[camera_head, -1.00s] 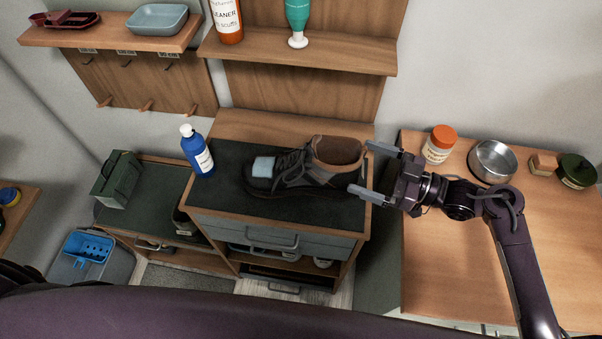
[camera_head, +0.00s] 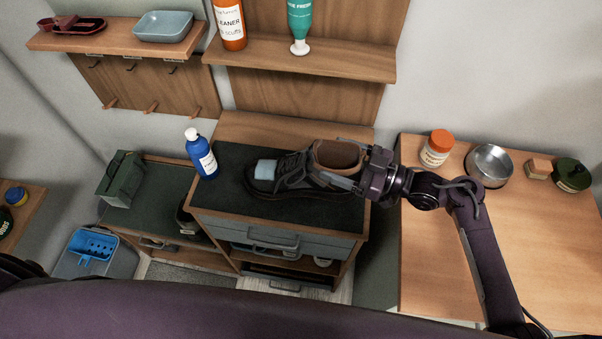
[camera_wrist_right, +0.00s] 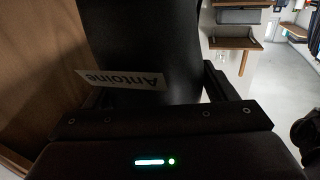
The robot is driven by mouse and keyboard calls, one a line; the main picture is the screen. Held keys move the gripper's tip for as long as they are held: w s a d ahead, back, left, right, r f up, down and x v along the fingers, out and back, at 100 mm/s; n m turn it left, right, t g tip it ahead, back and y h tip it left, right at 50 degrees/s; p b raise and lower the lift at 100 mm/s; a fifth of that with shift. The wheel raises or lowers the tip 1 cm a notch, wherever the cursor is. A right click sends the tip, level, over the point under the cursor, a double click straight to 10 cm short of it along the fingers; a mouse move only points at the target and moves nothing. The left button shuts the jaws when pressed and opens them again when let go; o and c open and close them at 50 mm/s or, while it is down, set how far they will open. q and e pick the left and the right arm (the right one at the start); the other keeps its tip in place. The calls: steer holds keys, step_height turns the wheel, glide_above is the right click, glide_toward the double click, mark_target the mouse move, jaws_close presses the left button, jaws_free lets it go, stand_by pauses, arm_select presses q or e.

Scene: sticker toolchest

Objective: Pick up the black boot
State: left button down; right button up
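The black boot (camera_head: 292,174) lies on the dark top of the drawer chest (camera_head: 226,160), toe to the left. It has a brown-lined opening, and a pale blue patch (camera_head: 265,169) shows at its toe. My right gripper (camera_head: 334,161) comes from the right, with one finger on each side of the boot's heel end. Its fingers are apart; firm contact cannot be told. In the right wrist view the dark boot (camera_wrist_right: 145,40) fills the space between the fingers, with a white label (camera_wrist_right: 120,79) reading "Antoine". My left gripper is not in view.
A blue bottle (camera_head: 201,155) stands at the chest top's left edge. A shelf (camera_head: 330,64) with an orange bottle (camera_head: 229,25) and a green bottle (camera_head: 300,25) is above. A wooden table (camera_head: 440,230) at right holds a jar (camera_head: 436,150) and a metal bowl (camera_head: 489,165).

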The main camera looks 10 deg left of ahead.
steer(key=c, duration=1)
steer(key=shift+r, duration=0.1)
steer(key=shift+c, duration=0.8)
